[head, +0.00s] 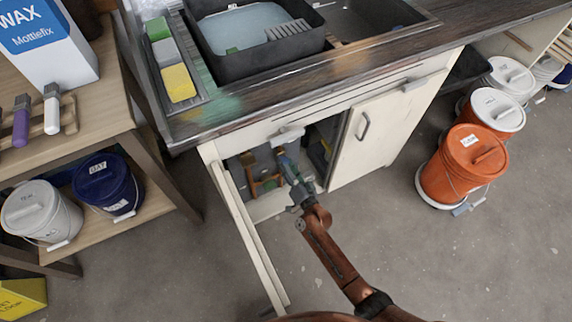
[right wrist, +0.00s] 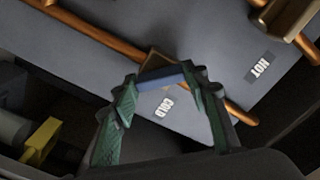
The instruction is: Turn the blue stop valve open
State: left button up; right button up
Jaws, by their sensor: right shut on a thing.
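The blue stop valve handle (right wrist: 160,78) shows in the right wrist view as a short blue bar on a brass-coloured body, on a copper pipe. It lies at an angle across the pipe. A COLD label (right wrist: 164,107) is just below it. My right gripper (right wrist: 162,86) has its two green fingers at either end of the blue handle, shut on it. In the head view my right gripper (head: 284,160) reaches into the open cabinet under the sink, and the valve cannot be made out there. My left gripper is not in view.
A second brass valve body (right wrist: 285,18) is at the upper right, near a HOT label (right wrist: 258,67). The open left cabinet door (head: 248,235) stands beside my right arm; the right door (head: 362,138) is shut. An orange bucket (head: 462,170) stands on the floor right.

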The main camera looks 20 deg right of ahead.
jog(key=m, duration=0.3)
jog(key=shift+f+m, duration=0.1)
jog(key=shift+m, duration=0.3)
jog(key=m, duration=0.3)
jog(key=shift+m, duration=0.4)
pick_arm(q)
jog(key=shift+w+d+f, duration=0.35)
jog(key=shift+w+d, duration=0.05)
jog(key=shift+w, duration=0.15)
pick_arm(e)
jog(key=shift+m, duration=0.8)
jog(key=o, duration=1.2)
jog(key=shift+c, duration=0.2)
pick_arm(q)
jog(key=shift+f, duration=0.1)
pick_arm(e)
jog(key=s+d, duration=0.2)
jog(key=s, duration=0.9)
jog(key=shift+s+d, duration=0.15)
jog(key=shift+s, duration=0.25)
